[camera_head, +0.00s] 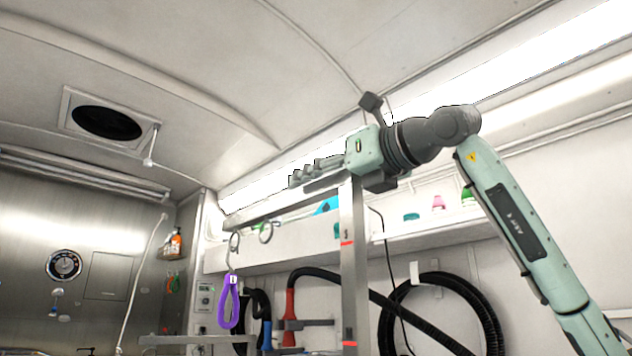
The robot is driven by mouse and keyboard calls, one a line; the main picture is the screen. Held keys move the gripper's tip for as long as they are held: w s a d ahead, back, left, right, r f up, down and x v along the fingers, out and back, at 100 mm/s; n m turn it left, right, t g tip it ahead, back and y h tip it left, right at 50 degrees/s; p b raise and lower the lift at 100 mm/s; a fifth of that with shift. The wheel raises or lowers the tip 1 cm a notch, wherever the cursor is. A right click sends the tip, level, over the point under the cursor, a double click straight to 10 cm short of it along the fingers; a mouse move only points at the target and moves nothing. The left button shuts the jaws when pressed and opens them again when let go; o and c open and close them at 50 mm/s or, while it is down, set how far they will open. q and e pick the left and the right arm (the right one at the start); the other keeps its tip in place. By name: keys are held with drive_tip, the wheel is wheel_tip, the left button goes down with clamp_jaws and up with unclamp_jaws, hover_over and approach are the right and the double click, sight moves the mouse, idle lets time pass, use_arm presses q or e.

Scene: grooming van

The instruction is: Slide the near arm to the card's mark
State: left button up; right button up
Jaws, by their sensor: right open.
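A grey metal post (348,285) stands upright in the middle, with red marks and a small dark character on it. A horizontal grooming arm (285,203) runs left from near its top, with metal rings below. A purple loop (229,306) with a small white tag hangs from it. My right gripper (300,182) reaches in from the right at the post's top, fingers pointing left, open, just above the horizontal arm. I cannot tell whether it touches. The gripper body hides the post's top. My left gripper is out of view.
A shelf (445,236) with small coloured bottles runs along the right wall. Black hoses (440,282) hang below it. A red-and-black dryer nozzle (290,305) is behind the post. A gauge (64,265) is on the left steel wall. The space left of the gripper is clear.

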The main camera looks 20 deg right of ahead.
drive_tip(key=v, duration=1.2)
idle(0.8)
